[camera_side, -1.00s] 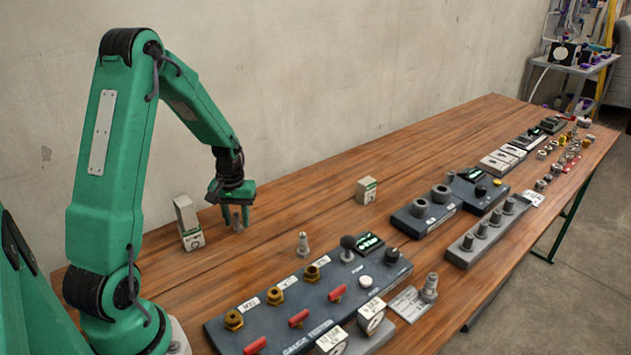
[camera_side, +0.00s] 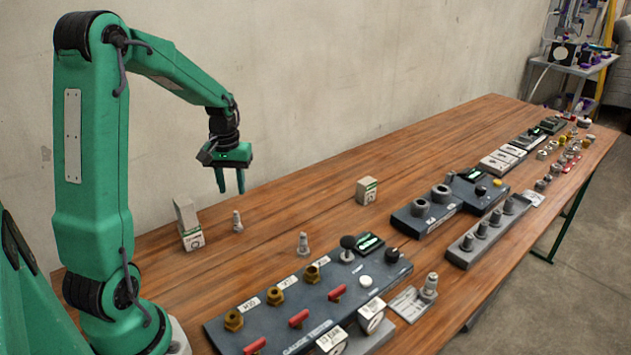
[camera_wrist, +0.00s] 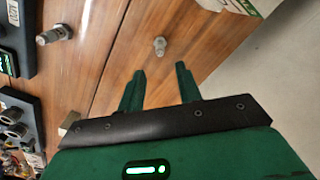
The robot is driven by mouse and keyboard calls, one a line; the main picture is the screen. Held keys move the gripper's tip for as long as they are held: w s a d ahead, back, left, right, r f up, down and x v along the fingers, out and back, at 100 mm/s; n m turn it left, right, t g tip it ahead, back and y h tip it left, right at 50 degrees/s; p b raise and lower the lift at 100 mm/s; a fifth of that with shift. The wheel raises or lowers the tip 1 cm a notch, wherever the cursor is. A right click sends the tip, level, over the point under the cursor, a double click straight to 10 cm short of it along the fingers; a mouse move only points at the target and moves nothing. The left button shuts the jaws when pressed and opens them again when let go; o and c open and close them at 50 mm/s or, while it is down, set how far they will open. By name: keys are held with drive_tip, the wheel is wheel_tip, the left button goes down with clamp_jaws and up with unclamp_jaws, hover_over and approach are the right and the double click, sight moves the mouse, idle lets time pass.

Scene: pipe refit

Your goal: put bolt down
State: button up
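A grey bolt (camera_side: 237,221) stands upright on the wooden table (camera_side: 330,216), just right of a tall pale box. It also shows in the wrist view (camera_wrist: 160,45), beyond the fingertips and apart from them. My gripper (camera_side: 231,190) hangs above the table, with its fingertips higher than the bolt. Its two green fingers are spread, and nothing is between them in the wrist view (camera_wrist: 160,72). A second similar grey bolt (camera_side: 303,243) stands closer to the gauge tester panel.
The tall pale box (camera_side: 187,222) stands left of the bolt. A small pale box (camera_side: 366,190) stands farther right. The dark gauge tester panel (camera_side: 318,306) with brass fittings and red levers lies in front. Table between the boxes is mostly clear.

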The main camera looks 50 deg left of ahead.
wheel_tip(320, 180, up, 2)
drive_tip(key=shift+d, duration=0.1)
idle(0.7)
drive_tip(key=s+d+r+m+t, duration=0.35)
drive_tip(key=d+r, duration=0.55)
drive_tip(key=d, duration=0.4)
drive_tip(key=s+d+r+m+t, duration=0.1)
drive_tip(key=s+d+m+t, duration=0.1)
drive_tip(key=s+d+m, duration=0.3)
drive_tip(key=shift+s+d+r, duration=0.4)
drive_tip(key=shift+s+d, duration=0.65)
drive_tip(key=shift+d, duration=1.35)
drive_tip(key=shift+o, duration=0.3)
drive_tip(key=shift+m, duration=0.25)
drive_tip(key=shift+o, duration=0.6)
